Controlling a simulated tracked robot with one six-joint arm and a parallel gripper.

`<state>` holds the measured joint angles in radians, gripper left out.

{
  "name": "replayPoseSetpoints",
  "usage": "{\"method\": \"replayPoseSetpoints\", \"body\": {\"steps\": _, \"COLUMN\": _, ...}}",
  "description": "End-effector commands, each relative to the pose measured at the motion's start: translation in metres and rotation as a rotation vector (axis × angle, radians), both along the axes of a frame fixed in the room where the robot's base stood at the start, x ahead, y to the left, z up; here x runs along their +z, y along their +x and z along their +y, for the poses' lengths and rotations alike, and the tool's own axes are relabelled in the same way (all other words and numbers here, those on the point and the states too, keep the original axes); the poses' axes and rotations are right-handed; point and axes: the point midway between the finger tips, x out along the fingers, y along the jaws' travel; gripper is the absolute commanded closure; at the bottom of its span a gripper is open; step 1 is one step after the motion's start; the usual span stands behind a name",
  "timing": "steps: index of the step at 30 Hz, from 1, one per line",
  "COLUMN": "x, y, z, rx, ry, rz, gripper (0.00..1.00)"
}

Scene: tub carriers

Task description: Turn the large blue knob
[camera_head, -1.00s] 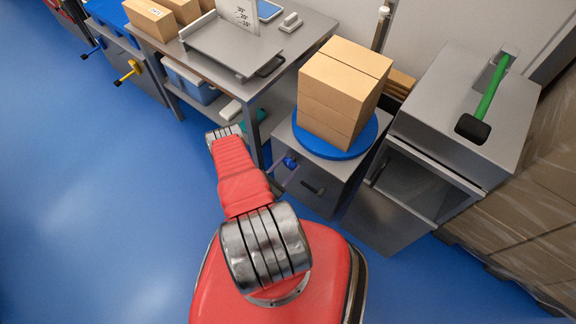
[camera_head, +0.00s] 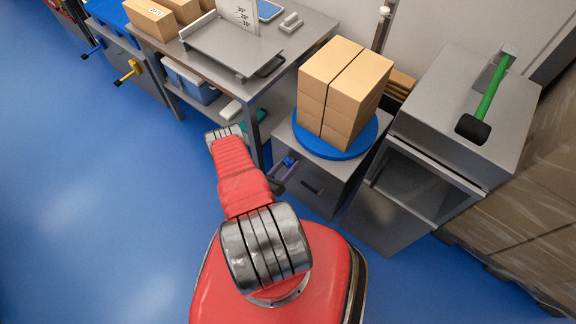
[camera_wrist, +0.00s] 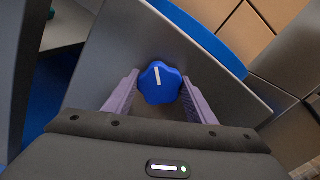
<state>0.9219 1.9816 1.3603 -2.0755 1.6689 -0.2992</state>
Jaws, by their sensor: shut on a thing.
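The large blue knob (camera_wrist: 160,85) is on the front of a grey cabinet in the wrist view. It has lobed edges and a white pointer line, which stands nearly upright in that view. My gripper (camera_wrist: 160,93) has its two purple fingers on either side of the knob and is shut on it. In the head view a bit of the knob (camera_head: 288,161) shows beside the purple fingers, and my red arm hides part of that area.
A blue turntable (camera_head: 328,151) on the grey cabinet (camera_head: 325,190) bears stacked cardboard boxes (camera_head: 345,90). A workbench (camera_head: 290,45) stands to the left and a grey machine (camera_head: 440,100) with a green-handled mallet (camera_head: 488,105) to the right. Blue floor is open at left.

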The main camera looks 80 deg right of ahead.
Motion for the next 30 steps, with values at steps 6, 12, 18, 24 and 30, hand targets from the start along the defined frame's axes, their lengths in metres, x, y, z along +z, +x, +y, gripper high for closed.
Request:
{"method": "replayPoseSetpoints", "body": {"steps": 6, "x": -0.0004, "y": 0.002, "z": -0.0007, "rx": 0.004, "ry": 0.082, "rz": 0.186, "gripper": 0.72}}
{"method": "replayPoseSetpoints", "body": {"steps": 12, "x": -0.0008, "y": 0.0027, "z": -0.0011, "rx": 0.004, "ry": 0.156, "rz": 0.36, "gripper": 0.72}}
{"method": "replayPoseSetpoints", "body": {"steps": 18, "x": -0.0013, "y": 0.0034, "z": -0.0014, "rx": 0.007, "ry": 0.225, "rz": 0.518, "gripper": 0.72}}
{"method": "replayPoseSetpoints", "body": {"steps": 24, "x": -0.0019, "y": 0.004, "z": -0.0016, "rx": 0.008, "ry": 0.275, "rz": 0.635, "gripper": 0.72}}
{"method": "replayPoseSetpoints", "body": {"steps": 30, "x": -0.0022, "y": 0.0045, "z": -0.0017, "rx": 0.009, "ry": 0.302, "rz": 0.697, "gripper": 0.72}}
